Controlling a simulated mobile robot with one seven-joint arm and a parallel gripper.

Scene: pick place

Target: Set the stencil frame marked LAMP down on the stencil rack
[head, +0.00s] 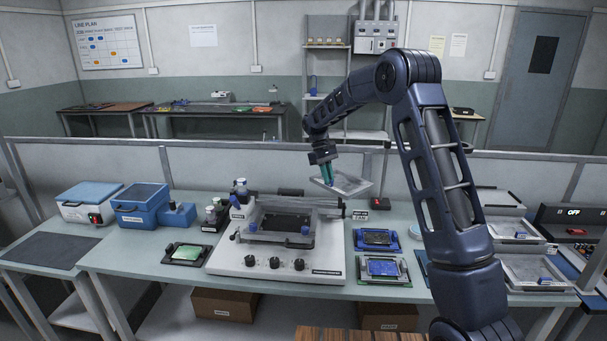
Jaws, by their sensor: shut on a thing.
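My gripper (327,174) has green fingers and is shut on the edge of a flat grey stencil frame (350,186). The frame is held in the air, slightly tilted, above the back of the bench, to the right of the stencil printer. No marking on it is readable from here, so I cannot confirm LAMP. At the right end of the bench, several grey frames or trays lie in a stepped row that looks like the stencil rack (534,273). My arm partly hides its left side.
The white stencil printer (275,262) fills the middle of the bench (130,256). Blue and grey board holders (376,238) lie to its right, blue boxes (140,205) to its left. A low partition (230,166) runs behind. A dark box with an OFF sign (572,216) stands far right.

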